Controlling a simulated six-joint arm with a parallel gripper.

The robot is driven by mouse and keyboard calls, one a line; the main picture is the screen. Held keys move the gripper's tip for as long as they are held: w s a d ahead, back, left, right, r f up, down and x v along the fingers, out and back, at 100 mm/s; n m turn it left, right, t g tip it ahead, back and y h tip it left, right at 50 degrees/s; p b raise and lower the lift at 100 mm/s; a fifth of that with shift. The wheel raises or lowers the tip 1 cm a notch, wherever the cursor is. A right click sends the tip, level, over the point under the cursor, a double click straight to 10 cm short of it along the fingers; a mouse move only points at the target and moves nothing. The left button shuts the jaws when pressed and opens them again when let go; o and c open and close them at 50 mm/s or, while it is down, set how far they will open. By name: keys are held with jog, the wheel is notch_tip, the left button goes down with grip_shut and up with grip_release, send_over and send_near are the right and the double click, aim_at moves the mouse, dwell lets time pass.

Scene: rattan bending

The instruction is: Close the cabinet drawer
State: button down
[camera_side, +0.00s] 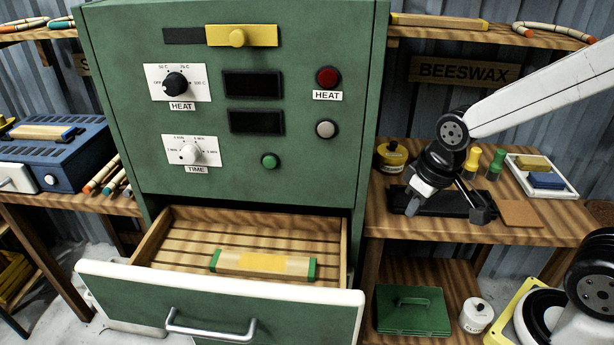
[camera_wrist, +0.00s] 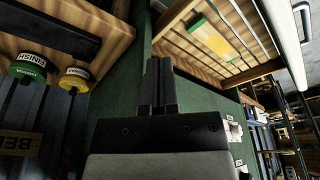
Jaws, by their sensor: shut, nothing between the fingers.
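The green cabinet (camera_side: 235,180) stands at the centre of the side view. Its drawer (camera_side: 215,300) is pulled out, with a slatted wooden inside, a green front with white trim and a metal handle (camera_side: 210,328). A wooden block with green ends and a yellow middle (camera_side: 263,263) lies in the drawer. The drawer (camera_wrist: 272,66) also shows at the upper right of the wrist view. My gripper (camera_side: 448,212) is right of the cabinet, above the right table, apart from the drawer. In the wrist view, my gripper's fingers (camera_wrist: 159,72) are together and empty.
The right table (camera_side: 530,222) holds a yellow jar (camera_side: 392,155), small bottles (camera_side: 484,162) and a white tray (camera_side: 541,177). A green case (camera_side: 412,311) and a white jar (camera_side: 476,315) sit on the lower shelf. A blue box (camera_side: 58,150) stands on the left table.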

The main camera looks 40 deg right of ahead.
jog(key=w+a+n+g+h, duration=0.1)
jog(key=w+a+n, duration=0.1)
jog(key=a+n, duration=0.55)
jog(key=w+a+n, duration=0.3)
jog(key=a+n, duration=0.4)
jog(key=a, duration=0.1)
jog(key=s+a+n+t+h, duration=0.2)
jog(key=s+a+n, duration=0.2)
jog(key=a+n, duration=1.05)
notch_tip(320, 180, down, 12)
jog(key=a+m, duration=0.2)
jog(key=shift+f, duration=0.25)
jog(key=shift+f, duration=0.1)
send_over(282, 336)
jog(key=s+a, duration=0.2)
jog(key=shift+w+d+f, duration=0.15)
jog(key=shift+f, duration=2.1)
jog(key=shift+w+d+f, duration=0.1)
jog(key=shift+f, duration=2.15)
